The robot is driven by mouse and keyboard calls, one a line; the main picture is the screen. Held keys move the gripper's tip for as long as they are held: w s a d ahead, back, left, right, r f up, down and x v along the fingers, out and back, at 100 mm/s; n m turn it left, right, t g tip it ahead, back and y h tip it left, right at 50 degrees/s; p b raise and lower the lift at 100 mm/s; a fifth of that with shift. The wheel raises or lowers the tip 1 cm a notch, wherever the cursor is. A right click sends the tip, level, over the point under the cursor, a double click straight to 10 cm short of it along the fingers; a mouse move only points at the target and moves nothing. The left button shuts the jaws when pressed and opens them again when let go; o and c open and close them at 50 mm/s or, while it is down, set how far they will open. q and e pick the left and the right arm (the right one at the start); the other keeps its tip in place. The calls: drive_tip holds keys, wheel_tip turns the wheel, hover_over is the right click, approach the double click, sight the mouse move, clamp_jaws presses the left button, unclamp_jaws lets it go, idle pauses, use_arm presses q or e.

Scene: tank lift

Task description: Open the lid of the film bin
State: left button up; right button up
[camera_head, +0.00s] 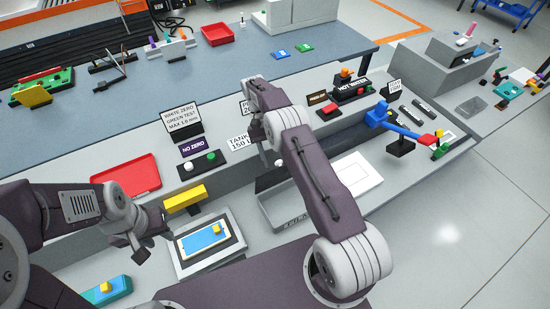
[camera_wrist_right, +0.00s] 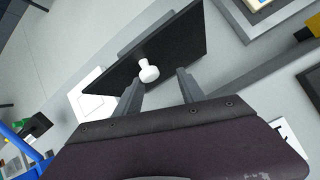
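A white knob (camera_wrist_right: 148,70) sticks out from the lid. My right gripper (camera_wrist_right: 160,79) is open, with the knob just past its fingertips, nearer the left finger; no grip shows. In the head view my left gripper (camera_head: 153,236) is open and empty, left of a tablet-like panel.
A yellow block (camera_head: 186,198) and the blue-screened panel (camera_head: 207,243) lie near my left gripper. A red tray (camera_head: 125,176) and small signs stand behind. A blue-and-red lever (camera_head: 400,126) stands right of the bin.

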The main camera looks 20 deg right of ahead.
drive_tip(key=r, duration=0.1)
drive_tip(key=r+b, duration=0.1)
drive_tip(key=r, duration=0.2)
drive_tip(key=shift+s+d+r, duration=0.25)
drive_tip(key=shift+s+d, duration=0.05)
drive_tip(key=s+d+r+b, duration=0.3)
drive_tip(key=s+d+r, duration=0.3)
drive_tip(key=s, duration=0.3)
drive_tip(key=shift+d+r, duration=0.25)
drive_tip(key=shift+r, duration=0.05)
